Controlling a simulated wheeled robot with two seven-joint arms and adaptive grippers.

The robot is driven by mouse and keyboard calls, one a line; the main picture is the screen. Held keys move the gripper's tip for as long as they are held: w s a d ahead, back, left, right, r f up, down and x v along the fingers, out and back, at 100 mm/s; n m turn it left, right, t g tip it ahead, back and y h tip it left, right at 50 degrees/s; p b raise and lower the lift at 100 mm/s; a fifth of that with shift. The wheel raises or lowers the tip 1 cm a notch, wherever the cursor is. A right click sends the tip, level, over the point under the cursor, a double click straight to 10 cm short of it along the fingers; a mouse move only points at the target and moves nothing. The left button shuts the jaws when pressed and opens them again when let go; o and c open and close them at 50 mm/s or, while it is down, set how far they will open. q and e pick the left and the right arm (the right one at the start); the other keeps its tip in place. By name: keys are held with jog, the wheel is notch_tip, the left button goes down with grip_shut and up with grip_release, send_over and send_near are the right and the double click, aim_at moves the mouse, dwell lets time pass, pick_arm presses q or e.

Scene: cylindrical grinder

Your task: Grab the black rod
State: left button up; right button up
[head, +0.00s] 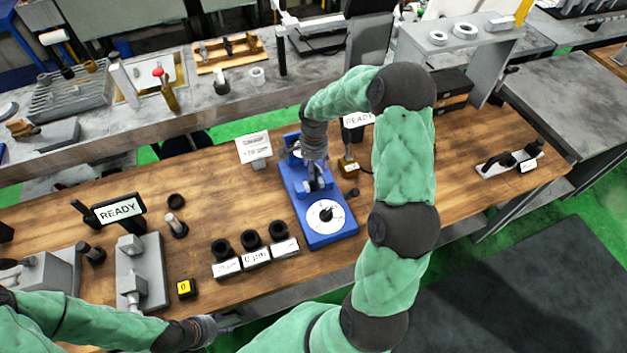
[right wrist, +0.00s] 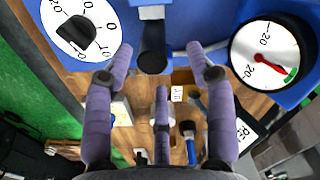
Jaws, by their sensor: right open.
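A blue grinder fixture (head: 325,226) with a white dial stands mid-table in the head view. In the right wrist view a short black rod (right wrist: 152,62) projects from the blue body (right wrist: 165,12), between two dials. My right gripper (head: 315,180) is over the fixture and hides part of it. In the right wrist view its purple fingers (right wrist: 158,70) are open, spread on either side of the black rod's end; contact cannot be told. My left gripper (head: 222,324) is low at the table's front edge, away from the fixture; its fingers are too unclear to judge.
Several black rings stand behind white labels (head: 256,257) left of the fixture. A grey block (head: 142,272) and a READY sign (head: 119,210) are further left. A small sign (head: 254,148) stands behind. The table's right part is mostly clear.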

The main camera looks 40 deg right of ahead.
jog(key=f, duration=0.5)
jog(key=shift+s+a, duration=0.25)
jog(key=shift+r, duration=0.1)
grip_shut()
